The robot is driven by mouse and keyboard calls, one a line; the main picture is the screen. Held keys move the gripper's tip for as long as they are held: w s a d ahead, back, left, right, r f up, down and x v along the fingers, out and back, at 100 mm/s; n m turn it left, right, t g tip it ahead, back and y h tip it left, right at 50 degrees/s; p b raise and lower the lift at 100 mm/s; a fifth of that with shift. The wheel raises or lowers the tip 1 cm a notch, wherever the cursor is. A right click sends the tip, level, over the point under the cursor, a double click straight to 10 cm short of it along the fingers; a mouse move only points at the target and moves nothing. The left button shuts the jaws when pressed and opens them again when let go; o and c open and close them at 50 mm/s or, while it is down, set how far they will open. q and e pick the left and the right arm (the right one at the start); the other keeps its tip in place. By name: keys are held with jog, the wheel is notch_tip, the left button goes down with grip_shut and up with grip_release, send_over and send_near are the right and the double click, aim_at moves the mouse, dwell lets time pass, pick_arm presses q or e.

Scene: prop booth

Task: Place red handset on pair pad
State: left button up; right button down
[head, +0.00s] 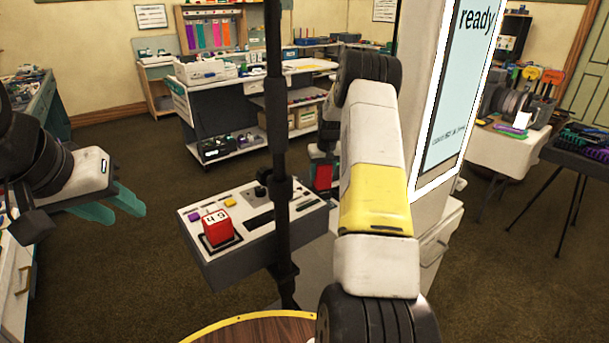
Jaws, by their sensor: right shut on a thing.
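A red object (323,177), which looks like the red handset, shows at my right gripper (322,160), beyond the right end of the grey console. My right gripper is shut on it, and my own forearm hides much of both. A red block with white marked faces (217,227) sits on a dark square pad (234,241) at the console's left front. I cannot tell which part of the console is the pair pad. My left gripper (128,206), with teal fingers, is open and empty, in the air left of the console.
The grey console (235,262) carries small purple and yellow buttons and dark slots. A dark vertical pole (278,130) stands in front of it. A white pillar with a "ready" screen (455,90) stands to the right. A round wooden top (250,330) is at the bottom.

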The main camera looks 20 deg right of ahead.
aim_at(324, 163)
jog(key=shift+s+x, duration=0.2)
jog(key=shift+x, duration=0.65)
jog(key=shift+s+x, duration=0.15)
jog(key=shift+x, duration=0.7)
jog(key=shift+f, duration=0.2)
jog(key=c, duration=0.6)
grip_release()
jog(key=v, duration=1.2)
